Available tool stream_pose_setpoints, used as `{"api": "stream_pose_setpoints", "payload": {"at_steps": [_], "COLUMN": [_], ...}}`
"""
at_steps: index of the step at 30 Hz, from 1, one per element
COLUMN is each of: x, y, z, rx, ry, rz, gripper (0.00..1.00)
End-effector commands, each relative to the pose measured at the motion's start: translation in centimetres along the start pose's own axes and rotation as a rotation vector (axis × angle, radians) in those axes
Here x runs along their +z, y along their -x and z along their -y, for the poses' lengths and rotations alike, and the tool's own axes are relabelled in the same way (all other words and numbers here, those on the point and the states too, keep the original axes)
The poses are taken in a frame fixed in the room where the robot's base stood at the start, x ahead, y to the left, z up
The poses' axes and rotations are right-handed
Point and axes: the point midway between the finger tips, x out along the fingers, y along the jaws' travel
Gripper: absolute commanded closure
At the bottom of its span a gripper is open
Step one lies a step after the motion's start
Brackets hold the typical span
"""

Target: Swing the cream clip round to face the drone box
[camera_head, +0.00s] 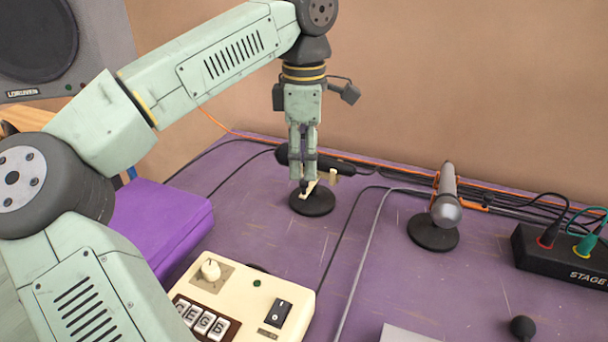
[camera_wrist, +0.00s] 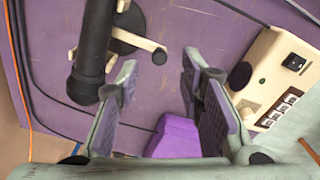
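The cream clip (camera_head: 333,176) sits on a round black base (camera_head: 313,204) beside a black microphone (camera_head: 345,167). In the wrist view its cream arm (camera_wrist: 140,41) sticks out to the right of the dark microphone (camera_wrist: 92,45), toward the gap between my fingers. My gripper (camera_head: 303,182) points down over the clip, partly hiding it. In the wrist view my gripper (camera_wrist: 158,78) is open, with nothing clearly between its fingers; contact with the clip cannot be told. The cream drone box (camera_head: 232,286), with a knob, switch and lettered keys, stands nearer the front; it shows right in the wrist view (camera_wrist: 262,68).
A silver microphone (camera_head: 447,205) on a round black base stands to the right. A black stage box (camera_head: 560,258) with plugged cables is at far right. A purple case (camera_head: 155,220) lies left. Cables (camera_head: 357,235) cross the purple table; a speaker (camera_head: 40,45) stands back left.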

Motion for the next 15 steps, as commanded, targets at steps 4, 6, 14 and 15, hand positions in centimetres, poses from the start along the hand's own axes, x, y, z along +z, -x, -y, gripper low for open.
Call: {"api": "stream_pose_setpoints", "payload": {"at_steps": [4, 6, 14, 15], "x": [0.0, 0.0, 0.1, 0.1], "y": [-2.4, -3.2, -4.2, -4.2], "z": [0.1, 0.1, 0.1, 0.1], "rx": [-0.001, -0.001, 0.001, 0.001], "ry": [-0.001, -0.001, -0.001, -0.001], "rz": [0.002, 0.001, 0.002, 0.003], "gripper": [0.65, 0.65, 0.65, 0.65]}}
